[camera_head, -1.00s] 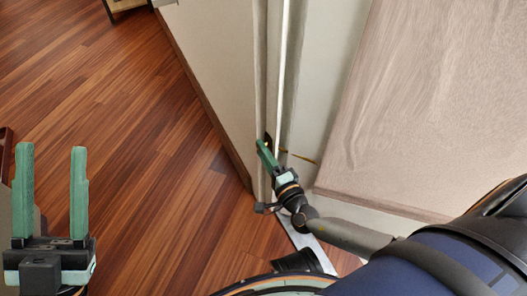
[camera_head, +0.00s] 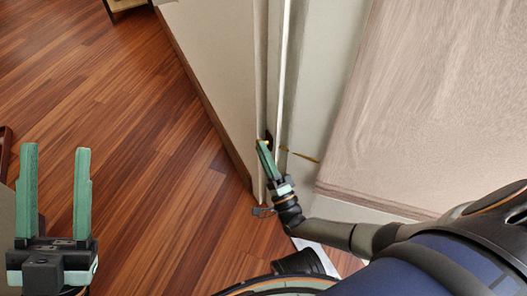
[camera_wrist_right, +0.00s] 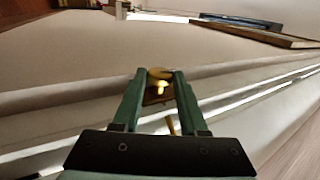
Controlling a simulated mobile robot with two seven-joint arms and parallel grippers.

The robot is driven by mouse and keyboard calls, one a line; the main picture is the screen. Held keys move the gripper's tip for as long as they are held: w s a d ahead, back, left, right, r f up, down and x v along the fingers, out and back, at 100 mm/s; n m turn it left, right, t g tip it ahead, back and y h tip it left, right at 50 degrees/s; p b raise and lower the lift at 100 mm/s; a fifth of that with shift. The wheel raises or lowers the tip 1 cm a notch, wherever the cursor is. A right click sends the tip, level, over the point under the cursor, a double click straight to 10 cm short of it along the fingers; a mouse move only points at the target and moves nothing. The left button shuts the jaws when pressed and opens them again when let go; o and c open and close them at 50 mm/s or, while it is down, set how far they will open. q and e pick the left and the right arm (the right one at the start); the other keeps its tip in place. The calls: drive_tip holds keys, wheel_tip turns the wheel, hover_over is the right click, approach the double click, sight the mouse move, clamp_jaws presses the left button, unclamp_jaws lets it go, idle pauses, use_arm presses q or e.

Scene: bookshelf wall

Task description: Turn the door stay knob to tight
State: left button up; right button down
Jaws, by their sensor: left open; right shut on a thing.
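The door stay knob (camera_wrist_right: 159,87) is a small brass-coloured piece at the door edge. In the right wrist view it sits between the fingertips of my right gripper (camera_wrist_right: 159,74), which is shut on it. In the head view my right gripper (camera_head: 264,146) reaches the door edge from below, and its fingers mostly hide the knob. A thin brass rod (camera_head: 306,157) runs to the right of it across the pale frame. Whether the knob is tight cannot be read. My left gripper (camera_head: 55,150) is open and empty, over the floor at the lower left.
The pale door (camera_head: 215,75) stands along the left of my right gripper. A dark bracket (camera_head: 263,211) sits low at its edge. A large light panel (camera_head: 430,100) fills the right side. The wooden floor (camera_head: 110,130) at left is mostly clear.

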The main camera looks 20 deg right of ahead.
drive_tip(key=shift+w+d, duration=0.1)
drive_tip(key=shift+d, duration=0.1)
drive_tip(key=shift+c, duration=2.4)
unclamp_jaws()
drive_tip(key=shift+a, duration=0.1)
drive_tip(key=shift+s+f, duration=0.1)
drive_tip(key=shift+s, duration=0.1)
